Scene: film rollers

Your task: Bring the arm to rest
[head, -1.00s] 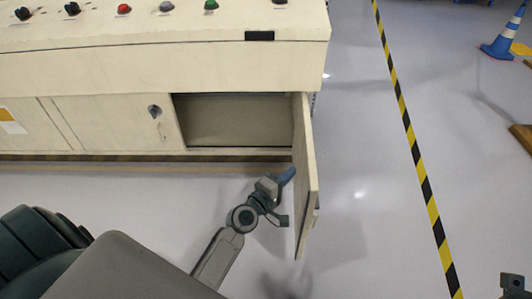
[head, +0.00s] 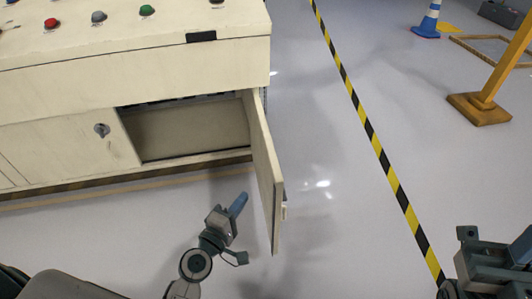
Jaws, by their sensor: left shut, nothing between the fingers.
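My left gripper (head: 238,205) is at the lower middle of the head view, its blue fingers shut with nothing between them. It is in front of the cream cabinet (head: 130,70), to the left of its open door (head: 262,165), with a small gap to the door in the picture. The door stands swung out from the cabinet, and the compartment (head: 190,132) behind it looks empty. Part of my right arm with its gripper (head: 515,250) shows at the lower right edge, cut off by the frame; its jaws cannot be made out.
Buttons and a knob (head: 147,10) sit on the cabinet top. A yellow-black floor stripe (head: 370,130) runs along the right. A yellow post (head: 490,90) and a blue-white cone (head: 428,20) stand beyond it. The floor between door and stripe is clear.

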